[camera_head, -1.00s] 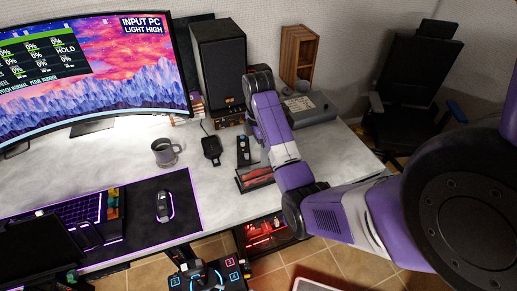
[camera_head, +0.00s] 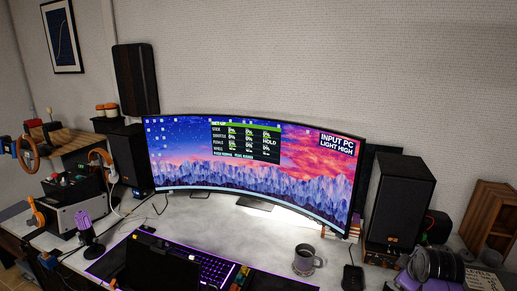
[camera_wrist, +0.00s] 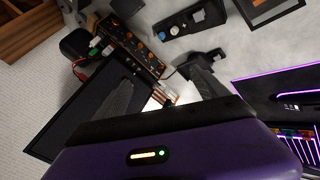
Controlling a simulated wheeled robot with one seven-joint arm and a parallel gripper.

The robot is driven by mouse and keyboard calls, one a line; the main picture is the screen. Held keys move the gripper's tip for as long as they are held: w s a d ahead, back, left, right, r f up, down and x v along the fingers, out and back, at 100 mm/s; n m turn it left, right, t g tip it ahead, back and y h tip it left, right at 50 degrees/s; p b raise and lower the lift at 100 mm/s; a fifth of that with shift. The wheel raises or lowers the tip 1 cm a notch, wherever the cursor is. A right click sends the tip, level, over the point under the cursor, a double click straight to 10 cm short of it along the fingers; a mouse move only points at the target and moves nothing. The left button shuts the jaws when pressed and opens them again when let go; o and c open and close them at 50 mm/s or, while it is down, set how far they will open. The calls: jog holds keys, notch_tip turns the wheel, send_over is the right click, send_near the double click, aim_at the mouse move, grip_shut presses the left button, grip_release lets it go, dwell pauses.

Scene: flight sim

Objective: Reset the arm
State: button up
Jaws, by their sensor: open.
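My gripper (camera_wrist: 165,82) shows in the wrist view with its two dark fingers spread apart and nothing between them. Its purple body fills the bottom of that view. It hangs above the desk near the right black speaker (camera_wrist: 72,125) and a small device with orange knobs (camera_wrist: 132,42).
The curved monitor (camera_head: 255,165) stands mid-desk, with a mug (camera_head: 305,257) in front. The right speaker (camera_head: 398,205) and a wooden shelf (camera_head: 487,220) are near my arm. A keyboard (camera_head: 210,270) is at the front. Clear wall lies above the monitor.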

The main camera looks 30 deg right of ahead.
jog(key=s+a+r+m+t+b, duration=0.1)
jog(key=a+m+t, duration=0.15)
jog(key=a, duration=0.65)
jog(key=s+a+r+m+t+h, duration=0.15)
jog(key=a+t, duration=0.25)
jog(key=a, duration=0.5)
jog(key=s+a+m+t+b, duration=0.1)
jog(key=s+a+t, duration=0.15)
jog(key=a, duration=0.55)
jog(key=s+a+r+n+y+b, duration=0.1)
jog(key=s+a+y, duration=0.6)
jog(key=s+a, duration=1.2)
jog(key=shift+s+a+r+n+t+b, duration=0.35)
jog(key=shift+s+n+b, duration=0.25)
jog(key=shift+n, duration=0.5)
jog(key=shift+y, duration=0.25)
